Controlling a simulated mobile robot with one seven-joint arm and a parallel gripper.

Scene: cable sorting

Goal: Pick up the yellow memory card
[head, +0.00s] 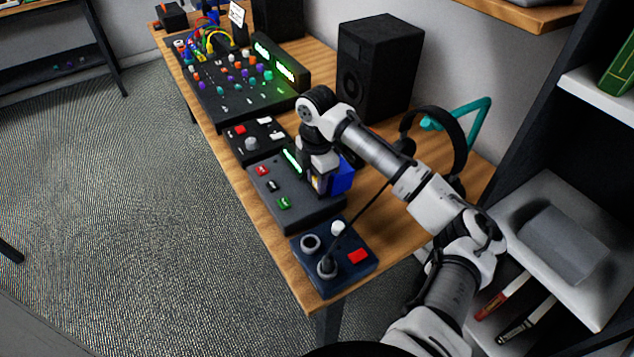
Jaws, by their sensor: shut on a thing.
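The yellow memory card (316,183) shows as a small yellow patch at the tip of my gripper (318,190). My gripper is shut on it, pointing down over the right part of a dark panel box (300,211). Most of the card is hidden by the fingers, and I cannot tell whether it touches the box. Small red (263,171), black and green (284,203) pieces stand in a row on the left part of this box. A blue block-like thing (342,176) shows just right of the gripper, partly behind it.
A joystick box (318,278) stands at the table's near end. Another control box (250,143) and a mixer (228,85) stand farther along. A black speaker (374,65) and headphones (458,140) on a teal stand are behind my arm. Bare wood (385,225) lies right of the boxes.

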